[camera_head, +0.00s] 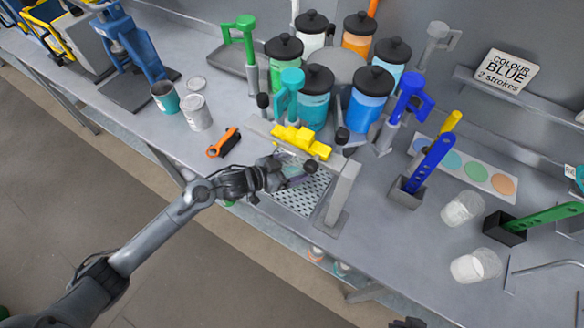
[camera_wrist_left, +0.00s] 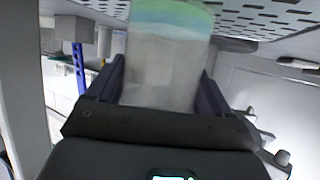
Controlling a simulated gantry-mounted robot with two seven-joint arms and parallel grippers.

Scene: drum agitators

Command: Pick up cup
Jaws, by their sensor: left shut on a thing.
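My left gripper (camera_head: 290,170) is shut on a clear cup. In the left wrist view the cup (camera_wrist_left: 165,70) stands between the two dark fingers (camera_wrist_left: 160,95), with a green and blue band of contents at its far end. In the head view the cup is mostly hidden by the gripper, over the perforated grate (camera_head: 300,195) beneath the yellow dispenser part (camera_head: 302,141). A small dark piece at the bottom edge of the head view may be my right gripper (camera_head: 408,323); its fingers cannot be made out.
A grey post (camera_head: 342,195) stands just right of the gripper. Paint jars with black lids (camera_head: 367,98) stand behind. Two whitish cups (camera_head: 462,208) (camera_head: 475,266) sit on the right. The bench front edge is close.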

